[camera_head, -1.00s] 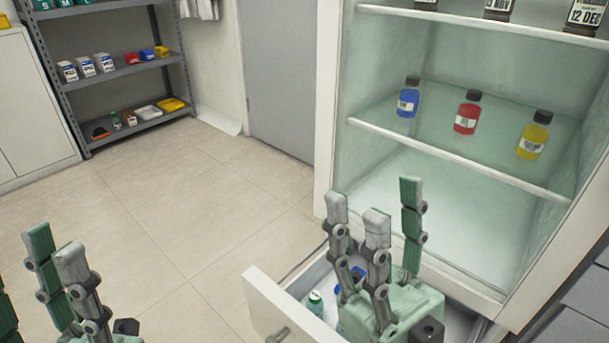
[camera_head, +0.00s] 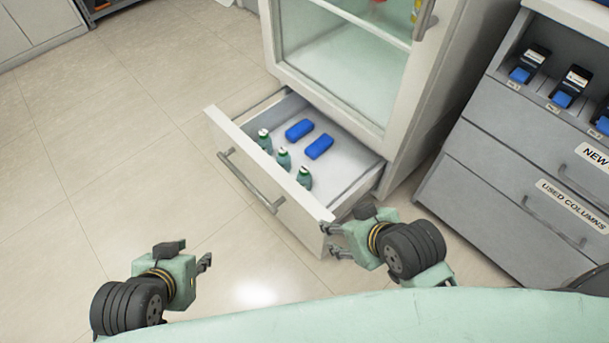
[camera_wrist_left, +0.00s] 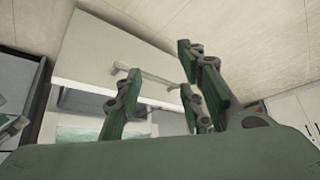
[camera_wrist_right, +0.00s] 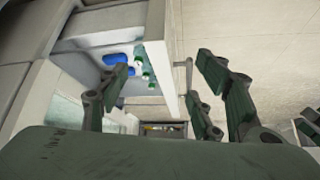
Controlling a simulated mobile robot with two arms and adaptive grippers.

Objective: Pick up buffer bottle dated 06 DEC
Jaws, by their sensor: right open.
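No bottle with a readable date is in view now, so I cannot pick out the 06 DEC bottle. Three small green bottles with white caps (camera_head: 264,141), (camera_head: 283,158), (camera_head: 304,177) stand in the open drawer (camera_head: 262,188), along its front side; their labels are too small to read. They also show in the right wrist view (camera_wrist_right: 146,75). My right gripper (camera_head: 333,241) is open and empty, just outside the drawer's near front corner. My left gripper (camera_head: 206,263) is open and empty over the floor, left of the right one and apart from the drawer.
Two blue objects (camera_head: 299,130), (camera_head: 319,146) lie in the drawer behind the bottles. The glass-fronted cabinet (camera_head: 340,75) stands above it. A grey drawer unit (camera_head: 500,150) with labelled drawers and black-and-blue items is at the right. The floor (camera_head: 110,170) at left is clear.

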